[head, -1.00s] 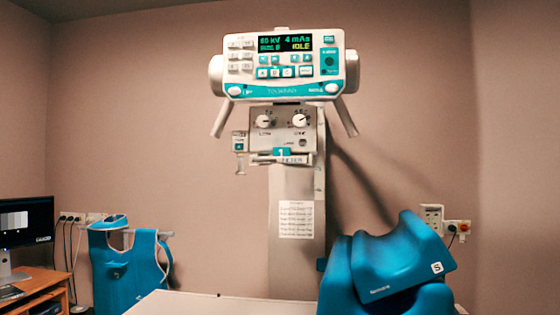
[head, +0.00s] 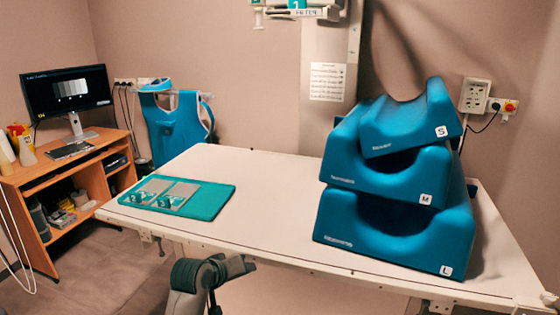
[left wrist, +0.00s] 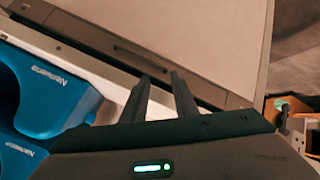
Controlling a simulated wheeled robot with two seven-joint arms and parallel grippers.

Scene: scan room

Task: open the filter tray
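The filter tray (head: 308,13) is a narrow pale strip with a printed label, under a teal tag marked 1, on the underside of the unit on the column. It is cut off by the top edge of the head view. Whether it is pulled out is hard to tell. In the left wrist view my left gripper (left wrist: 159,77) has two dark fingers apart with nothing between them. It is away from any visible filter tray. In the head view a dark part of my arm shows at the bottom, below the table edge. My right gripper is not in view.
A white table (head: 260,185) fills the middle. Stacked blue cushions (head: 395,240) stand on its right side. A teal mat (head: 212,203) with numbered plates lies on its left. A desk (head: 75,165) with a monitor stands at left. The table's middle is clear.

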